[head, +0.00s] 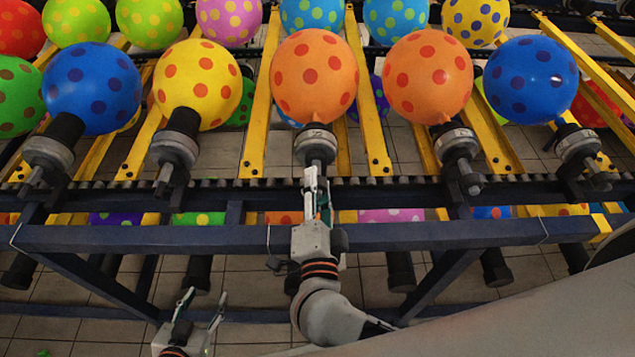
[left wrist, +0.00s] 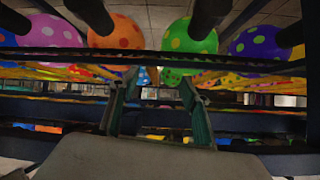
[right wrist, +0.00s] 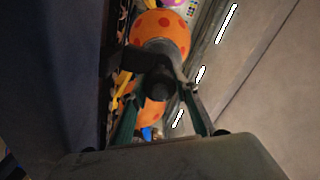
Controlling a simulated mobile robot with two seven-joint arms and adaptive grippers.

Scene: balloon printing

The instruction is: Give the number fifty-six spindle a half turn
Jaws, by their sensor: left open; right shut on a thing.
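My right gripper (head: 318,182) reaches up from below to the front end of the middle spindle (head: 315,143), which bears an orange balloon (head: 313,76) with red dots. In the right wrist view the dark spindle end (right wrist: 158,84) sits between the fingers of this gripper (right wrist: 160,95), which is shut on it. The spindle's collar has a mark too small to read, so I cannot make out the number fifty-six. My left gripper (head: 201,304) is open and empty, low at the left, below the rack; its spread fingers also show in the left wrist view (left wrist: 158,85).
Other spindles with a yellow balloon (head: 197,84), a second orange balloon (head: 429,77) and blue balloons (head: 533,79) stand on both sides. A dark blue rail (head: 440,235) runs across in front of the rack. More balloons hang beneath. Tiled floor shows below.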

